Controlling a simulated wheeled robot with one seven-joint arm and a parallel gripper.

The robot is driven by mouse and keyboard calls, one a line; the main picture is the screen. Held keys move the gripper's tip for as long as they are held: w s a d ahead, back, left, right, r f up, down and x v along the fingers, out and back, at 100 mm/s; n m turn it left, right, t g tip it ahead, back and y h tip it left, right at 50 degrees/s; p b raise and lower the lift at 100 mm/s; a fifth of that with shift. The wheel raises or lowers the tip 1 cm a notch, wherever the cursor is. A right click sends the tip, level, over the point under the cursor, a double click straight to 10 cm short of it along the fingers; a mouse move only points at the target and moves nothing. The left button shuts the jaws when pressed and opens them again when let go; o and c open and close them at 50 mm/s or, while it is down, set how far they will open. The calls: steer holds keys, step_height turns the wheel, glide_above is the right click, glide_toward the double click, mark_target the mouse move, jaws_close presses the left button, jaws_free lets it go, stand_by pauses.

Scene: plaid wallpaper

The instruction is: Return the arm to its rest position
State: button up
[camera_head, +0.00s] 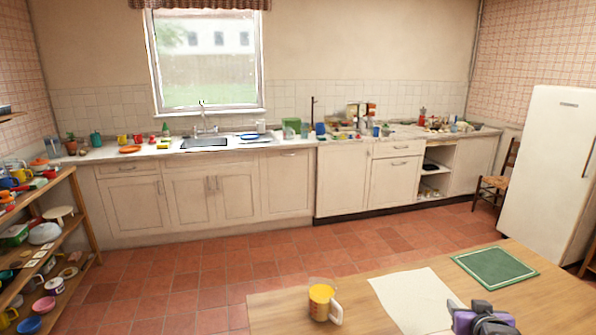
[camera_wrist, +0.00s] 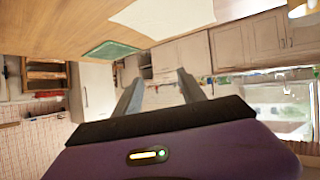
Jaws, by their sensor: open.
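My gripper shows at the lower right edge of the head view (camera_head: 482,318), over the wooden table (camera_head: 275,310). Only its purple and grey upper part is seen there. In the wrist view, my gripper (camera_wrist: 160,78) has its two grey fingers apart, with nothing between them. The wrist picture is upside down, with the table at its top and the room beyond the fingers. The rest of my arm is out of view.
On the table are a yellow mug (camera_head: 321,299), a pale sheet (camera_head: 412,298) and a green board (camera_head: 494,267). A crowded shelf (camera_head: 84,215) stands left, a white fridge (camera_head: 549,165) right. Red floor tiles (camera_head: 215,265) lie clear before the counter (camera_head: 240,190).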

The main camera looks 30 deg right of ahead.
steer(key=s+a+r+n+t+y, duration=0.15)
steer(key=s+a+t, duration=0.25)
steer(key=a, duration=0.9)
steer(key=s+a+r+n+t, duration=0.1)
steer(key=s+a+n+t, duration=0.2)
steer(key=a, duration=1)
steer(key=s+a+n+g+y, duration=0.1)
steer(key=s+a+n+y, duration=0.2)
steer(key=s+a+y, duration=0.4)
steer(key=s+a, duration=0.8)
steer(key=s, duration=0.3)
steer(key=shift+s+a, duration=0.3)
steer(key=shift+s, duration=0.05)
